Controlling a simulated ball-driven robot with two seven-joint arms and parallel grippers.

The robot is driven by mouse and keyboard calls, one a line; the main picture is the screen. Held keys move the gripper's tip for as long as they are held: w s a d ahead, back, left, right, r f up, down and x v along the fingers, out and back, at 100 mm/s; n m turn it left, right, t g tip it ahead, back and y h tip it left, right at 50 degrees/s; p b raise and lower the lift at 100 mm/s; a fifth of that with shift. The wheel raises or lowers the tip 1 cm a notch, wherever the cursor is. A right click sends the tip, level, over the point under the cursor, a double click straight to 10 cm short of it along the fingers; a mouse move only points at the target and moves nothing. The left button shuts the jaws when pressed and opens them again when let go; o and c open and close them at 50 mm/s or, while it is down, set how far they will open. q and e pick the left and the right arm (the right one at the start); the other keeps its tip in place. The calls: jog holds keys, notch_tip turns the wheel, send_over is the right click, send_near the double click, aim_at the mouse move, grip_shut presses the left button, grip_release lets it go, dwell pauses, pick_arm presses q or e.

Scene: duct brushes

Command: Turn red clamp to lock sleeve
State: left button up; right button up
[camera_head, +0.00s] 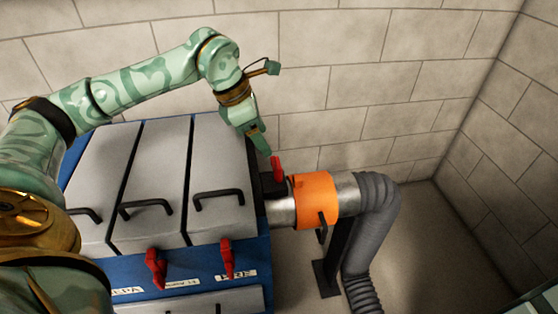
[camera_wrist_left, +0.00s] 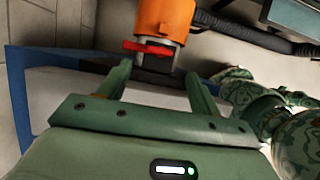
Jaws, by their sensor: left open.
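The red clamp (camera_head: 277,168) stands up at the left end of the orange sleeve (camera_head: 314,199), next to the blue cabinet's right side. My left gripper (camera_head: 266,150) points down just above and left of the clamp in the head view. In the left wrist view the red clamp (camera_wrist_left: 148,48) lies crosswise ahead of the open fingers (camera_wrist_left: 158,82), below the orange sleeve (camera_wrist_left: 164,18). The jaws are apart with nothing between them, and I see no contact with the clamp. My right gripper is not in view.
The blue cabinet (camera_head: 185,262) has grey lids with black handles and two other red levers (camera_head: 155,268) on its front. A grey flexible hose (camera_head: 375,225) bends down from the metal duct (camera_head: 347,190). A block wall (camera_head: 330,60) stands behind. Floor is clear at right.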

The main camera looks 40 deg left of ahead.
aim_at(278, 162)
pick_arm(q)
jog(key=b+x, duration=0.3)
jog(key=x, duration=0.5)
jog(key=shift+d+f, duration=0.15)
jog(key=shift+f, duration=0.05)
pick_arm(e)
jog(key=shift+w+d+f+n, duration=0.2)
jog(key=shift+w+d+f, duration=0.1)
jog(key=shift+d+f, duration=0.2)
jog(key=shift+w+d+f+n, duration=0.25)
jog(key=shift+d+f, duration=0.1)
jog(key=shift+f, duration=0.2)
pick_arm(q)
jog(key=c, duration=1.4)
